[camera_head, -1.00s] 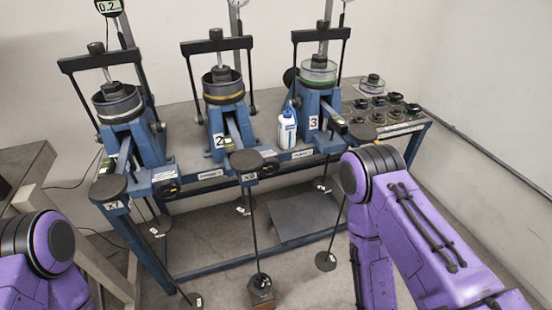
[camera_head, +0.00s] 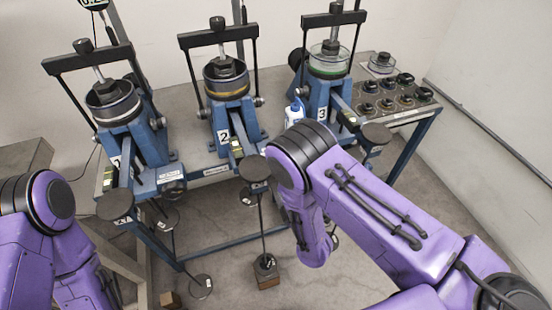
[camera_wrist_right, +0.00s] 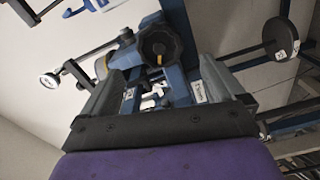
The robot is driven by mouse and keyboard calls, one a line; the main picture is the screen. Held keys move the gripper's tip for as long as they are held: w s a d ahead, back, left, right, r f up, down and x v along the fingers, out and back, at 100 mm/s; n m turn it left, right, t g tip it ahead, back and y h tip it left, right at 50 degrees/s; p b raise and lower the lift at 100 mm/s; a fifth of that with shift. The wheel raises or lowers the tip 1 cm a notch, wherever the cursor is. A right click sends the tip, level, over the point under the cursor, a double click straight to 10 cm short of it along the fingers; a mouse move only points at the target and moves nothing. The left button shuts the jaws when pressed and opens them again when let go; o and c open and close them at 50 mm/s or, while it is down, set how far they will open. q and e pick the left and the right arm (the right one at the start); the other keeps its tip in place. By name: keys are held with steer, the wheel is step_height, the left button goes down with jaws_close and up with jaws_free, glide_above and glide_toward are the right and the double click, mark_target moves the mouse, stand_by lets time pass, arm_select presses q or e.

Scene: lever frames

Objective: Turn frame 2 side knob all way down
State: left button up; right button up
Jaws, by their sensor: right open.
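Frame 2 (camera_head: 223,118) is the middle blue lever frame in the head view, marked with a 2. Its side knob is hidden there, behind my right arm. In the right wrist view a black ribbed knob (camera_wrist_right: 160,43) with a yellow-orange mark sits on a blue frame. I take it to be frame 2's side knob, but its number is not legible. My right gripper (camera_wrist_right: 160,68) is open, with a finger on either side below the knob. The fingers look apart from it. My left gripper is out of view; only its arm shows.
Frame 1 (camera_head: 135,135) stands left and frame 3 (camera_head: 318,92) right on the same bench. A white bottle (camera_head: 293,112) is partly behind my right arm. Several black weights (camera_head: 387,103) sit at the bench's right end. A hanging rod with a weight (camera_head: 265,267) is below frame 2.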

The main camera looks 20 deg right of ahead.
steer(key=w+b, duration=0.1)
steer(key=w, duration=0.8)
steer(key=shift+w+a+f+b, duration=0.1)
steer(key=shift+b, duration=0.2)
steer(key=shift+w, duration=0.1)
steer(key=c, duration=1.3)
steer(key=shift+w, duration=0.1)
steer(key=shift+c, duration=0.4)
